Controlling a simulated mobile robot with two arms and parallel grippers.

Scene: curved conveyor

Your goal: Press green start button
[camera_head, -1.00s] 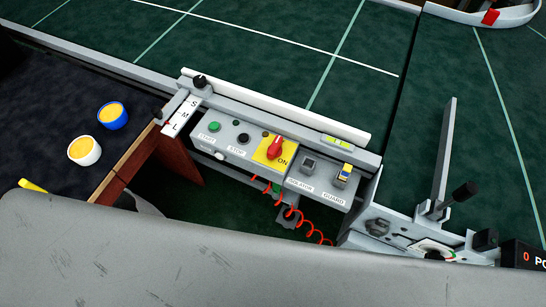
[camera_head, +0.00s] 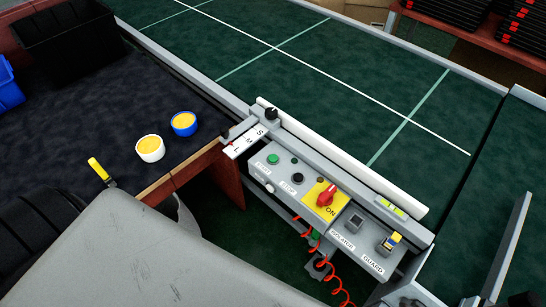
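The green start button (camera_head: 272,159) sits at the left end of a grey control panel (camera_head: 284,194) on the conveyor's near side, above a label that reads START. A black stop button (camera_head: 297,178) is to its right. A red rotary switch (camera_head: 326,197) on a yellow plate marked ON follows further right. Nothing covers the green button. Neither of my grippers is in view.
A green conveyor belt (camera_head: 330,55) runs behind the panel. White (camera_head: 150,149) and blue (camera_head: 184,124) cups stand on the dark table at left, near a yellow-handled tool (camera_head: 99,169). A red coiled cord (camera_head: 325,268) hangs below the panel.

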